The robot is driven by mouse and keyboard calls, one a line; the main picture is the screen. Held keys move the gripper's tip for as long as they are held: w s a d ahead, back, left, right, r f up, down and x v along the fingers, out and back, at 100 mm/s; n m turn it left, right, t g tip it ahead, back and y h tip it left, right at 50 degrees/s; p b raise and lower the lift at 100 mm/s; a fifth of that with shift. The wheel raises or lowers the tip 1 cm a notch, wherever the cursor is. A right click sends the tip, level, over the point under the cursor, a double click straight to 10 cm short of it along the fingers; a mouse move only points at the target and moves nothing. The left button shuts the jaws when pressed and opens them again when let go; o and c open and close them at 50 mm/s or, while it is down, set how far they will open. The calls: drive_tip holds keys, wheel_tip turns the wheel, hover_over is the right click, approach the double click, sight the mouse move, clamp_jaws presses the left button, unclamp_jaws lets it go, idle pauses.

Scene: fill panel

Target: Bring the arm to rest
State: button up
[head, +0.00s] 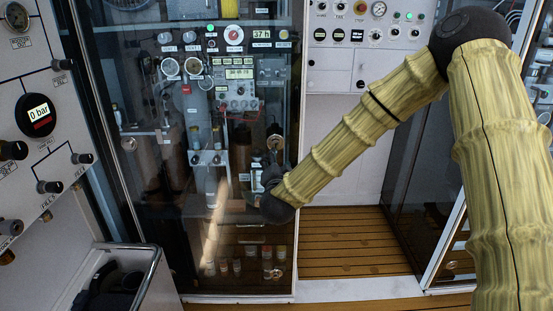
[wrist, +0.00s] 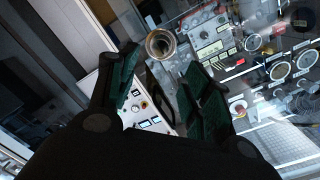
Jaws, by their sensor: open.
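My arm (head: 350,135) has a pale bamboo-like covering and dark joints. It comes down from the upper right of the head view to the middle, in front of a glass-fronted cabinet. My gripper (wrist: 160,85) is open in the wrist view, with dark green pads on its two fingers and nothing seen between them. Behind the fingers are a round brass-rimmed fitting (wrist: 160,43) and a small panel with buttons (wrist: 150,120). In the head view the gripper is small and dark near the cabinet front, and its fingers are hard to make out. I cannot tell whether it touches anything.
A gauge panel (head: 40,120) reading "0 bar" stands at the left. The glass-fronted cabinet (head: 175,240) holds instruments and bottles. A white control panel (head: 335,70) is at the back. An open bin (head: 150,262) is at lower left. The wooden floor (head: 345,245) right of the cabinet looks clear.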

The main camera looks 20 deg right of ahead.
drive_tip(key=shift+s+a, duration=0.1)
drive_tip(key=shift+s, duration=0.3)
drive_tip(key=s+a+f+n+g+y+p, duration=0.1)
drive_tip(key=s+a+f+n+g+y, duration=0.15)
drive_tip(key=s+f, duration=0.6)
drive_tip(key=s+a+f+n+g+y+p, duration=0.1)
drive_tip(key=s+f+n+g, duration=0.3)
drive_tip(key=f, duration=0.8)
drive_tip(key=s+a+f+n+g+y, duration=0.1)
drive_tip(key=s+f+y, duration=0.1)
drive_tip(key=s+f, duration=0.7)
drive_tip(key=s+d+f+n+g, duration=0.1)
drive_tip(key=s+f+g, duration=0.2)
drive_tip(key=s, duration=0.7)
drive_tip(key=s+d+f+n+g+p, duration=0.1)
drive_tip(key=s+f+n+g, duration=0.1)
drive_tip(key=s, duration=0.8)
drive_tip(key=s+d+f+n+g+p, duration=0.1)
drive_tip(key=s+f+g, duration=0.3)
drive_tip(key=s, duration=0.5)
wheel_tip(320, 180, down, 3)
drive_tip(key=shift+s+d+r+h, duration=0.15)
drive_tip(key=shift+s+d+h, duration=0.15)
drive_tip(key=shift+s+h, duration=0.1)
drive_tip(key=shift+n, duration=0.25)
drive_tip(key=shift+c, duration=0.3)
